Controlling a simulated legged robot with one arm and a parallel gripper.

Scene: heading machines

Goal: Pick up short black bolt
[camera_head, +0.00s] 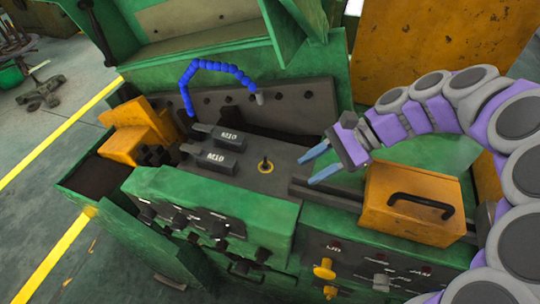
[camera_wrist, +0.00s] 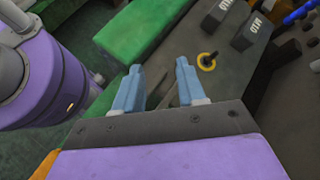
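A small dark upright piece stands in a yellow ring (camera_head: 265,166) on the dark machine top; it looks like the short black bolt, though its shape is too small to be sure. The wrist view shows it too, as a short dark stub leaning out of the yellow ring (camera_wrist: 207,60). My gripper (camera_head: 318,163) is open and empty, its two blue fingers apart. It is to the right of the ring in the head view, apart from it. In the wrist view, the ring lies beyond the right finger of my gripper (camera_wrist: 158,68).
Two dark blocks marked M10 (camera_head: 216,159) lie left of the ring. A blue segmented hose (camera_head: 212,65) arches behind them. An orange box with a black handle (camera_head: 412,203) stands right, below my arm. Green machine housing (camera_head: 215,210) with knobs forms the front edge.

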